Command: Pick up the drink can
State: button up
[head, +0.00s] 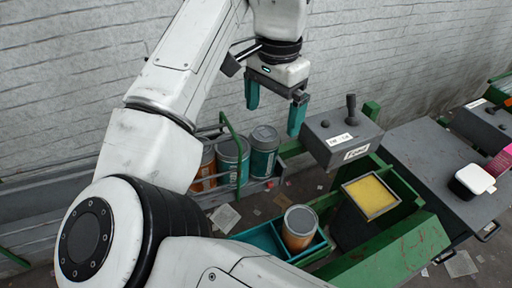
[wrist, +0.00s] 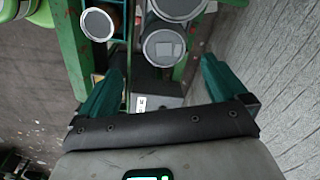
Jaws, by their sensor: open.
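Several cylindrical cans with grey lids are in view; I cannot tell which one is the drink can. In the head view, two teal cans, one in the middle (head: 232,165) and one on the right (head: 264,152), stand upright on a grey shelf beside a partly hidden orange can (head: 205,170). Another orange-brown can (head: 299,230) stands in a teal compartment tray (head: 262,240). My gripper (head: 274,108) is open and empty, above and apart from the shelf cans. In the wrist view, grey lids (wrist: 163,47) show beyond my open teal fingers (wrist: 162,70).
A grey control box (head: 340,135) with a joystick stands right of my gripper. A green bin holds a yellow-topped square container (head: 371,195). A green rail (head: 233,140) rises by the shelf cans. A grey table (head: 440,165) is at right.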

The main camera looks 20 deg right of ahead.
aim_at(267, 132)
notch_tip(267, 132, down, 5)
jog(key=shift+w+r, duration=0.15)
jog(key=f, duration=0.4)
jog(key=shift+w+a+f, duration=0.15)
jog(key=shift+w+a, duration=0.15)
jog(key=shift+a, duration=0.05)
jog(key=shift+f, duration=0.6)
jog(key=shift+c, duration=0.3)
jog(key=c, duration=1)
jog(key=shift+r, duration=0.1)
